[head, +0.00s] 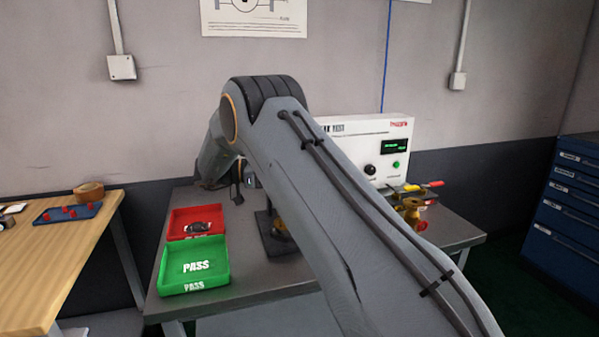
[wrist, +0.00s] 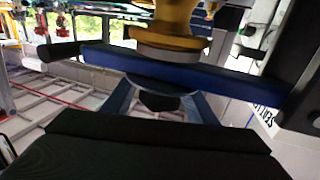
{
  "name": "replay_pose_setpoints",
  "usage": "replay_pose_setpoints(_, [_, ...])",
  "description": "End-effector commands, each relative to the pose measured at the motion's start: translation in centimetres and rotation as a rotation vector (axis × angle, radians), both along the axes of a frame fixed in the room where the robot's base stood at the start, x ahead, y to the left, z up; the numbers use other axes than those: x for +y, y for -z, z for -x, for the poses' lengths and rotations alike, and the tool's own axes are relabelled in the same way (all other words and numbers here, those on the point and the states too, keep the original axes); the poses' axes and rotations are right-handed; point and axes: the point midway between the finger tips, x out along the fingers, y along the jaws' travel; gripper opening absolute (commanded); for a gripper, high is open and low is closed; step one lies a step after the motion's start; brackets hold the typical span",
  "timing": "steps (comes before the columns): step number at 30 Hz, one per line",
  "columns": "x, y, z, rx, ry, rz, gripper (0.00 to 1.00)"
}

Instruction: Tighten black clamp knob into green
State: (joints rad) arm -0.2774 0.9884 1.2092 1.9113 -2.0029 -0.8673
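In the wrist view, a blue bar (wrist: 215,78) crosses below a brass valve body (wrist: 170,30). A black handle-like end (wrist: 60,52) sticks out at its left, and a small dark knob-like piece (wrist: 158,101) sits under its middle. I cannot tell which is the clamp knob. A wide black part of my gripper (wrist: 155,145) fills the bottom of the wrist view, below the dark piece. Contact and finger opening cannot be made out. In the head view my arm hides the gripper and most of the black stand (head: 270,240). No green clamp mark is visible.
The grey bench (head: 250,278) holds a green PASS tray (head: 194,283), a red tray (head: 178,222) with a dark part inside, and a white test unit (head: 345,150) with a lit green display. Brass parts (head: 411,212) lie at right. A wooden table (head: 50,265) stands left.

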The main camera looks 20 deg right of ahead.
Motion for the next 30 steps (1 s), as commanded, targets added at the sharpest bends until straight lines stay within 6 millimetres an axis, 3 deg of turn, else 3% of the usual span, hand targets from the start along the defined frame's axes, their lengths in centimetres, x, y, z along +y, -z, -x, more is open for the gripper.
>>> replay_pose_setpoints(8, [0.0, -0.4, 0.0, 0.0, -0.001, -0.001, 0.52])
replay_pose_setpoints(13, [0.0, -2.9, 0.1, -0.001, 0.0, -0.001, 0.52])
replay_pose_setpoints(30, [0.0, -7.2, 0.1, 0.001, 0.0, 0.0, 0.52])
